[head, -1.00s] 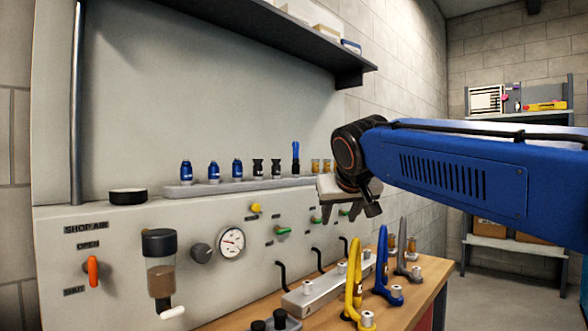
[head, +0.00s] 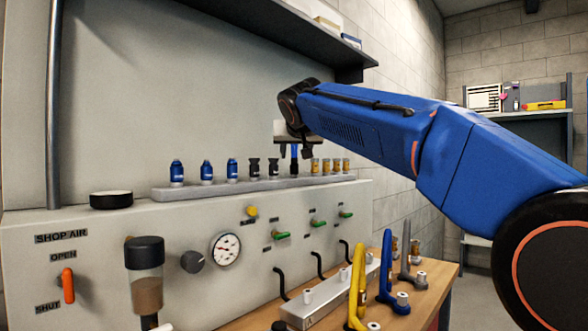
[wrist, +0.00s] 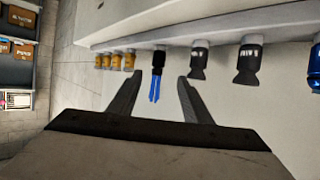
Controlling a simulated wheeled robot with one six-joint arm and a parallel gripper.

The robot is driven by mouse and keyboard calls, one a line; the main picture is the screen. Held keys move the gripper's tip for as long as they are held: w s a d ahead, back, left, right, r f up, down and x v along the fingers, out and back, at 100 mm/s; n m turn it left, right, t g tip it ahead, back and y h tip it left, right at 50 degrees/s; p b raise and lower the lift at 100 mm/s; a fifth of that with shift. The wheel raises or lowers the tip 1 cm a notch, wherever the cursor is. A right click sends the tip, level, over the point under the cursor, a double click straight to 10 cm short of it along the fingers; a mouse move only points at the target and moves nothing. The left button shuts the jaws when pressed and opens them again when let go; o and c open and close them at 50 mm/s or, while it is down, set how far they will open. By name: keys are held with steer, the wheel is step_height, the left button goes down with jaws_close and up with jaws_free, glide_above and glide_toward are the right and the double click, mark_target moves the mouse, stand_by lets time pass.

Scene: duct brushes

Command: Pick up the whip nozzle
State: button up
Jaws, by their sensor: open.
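The whip nozzle (head: 294,166), with a black lower body and a blue top, stands upright on the grey ledge of the panel, between the black nozzles and the brass ones. In the wrist view the whip nozzle (wrist: 158,62) shows its blue part forking into two strands. My gripper (head: 295,151) is above it in the head view and partly covers its top. In the wrist view the open fingers of my gripper (wrist: 159,78) lie on either side of the blue strands, with gaps on both sides. Nothing is held.
Black nozzles (head: 263,168) stand close on the left and several brass nozzles (head: 330,166) close on the right. Blue nozzles (head: 206,172) are farther left on the ledge (head: 240,187). A dark shelf (head: 300,45) hangs above. Yellow and blue hooked tools stand on the bench below.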

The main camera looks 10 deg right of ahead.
mark_target(294, 165)
steer(key=x, duration=1.2)
steer(key=shift+w+d+f, duration=0.15)
steer(key=shift+d+f, duration=0.05)
steer(key=shift+f, duration=0.05)
jaws_close()
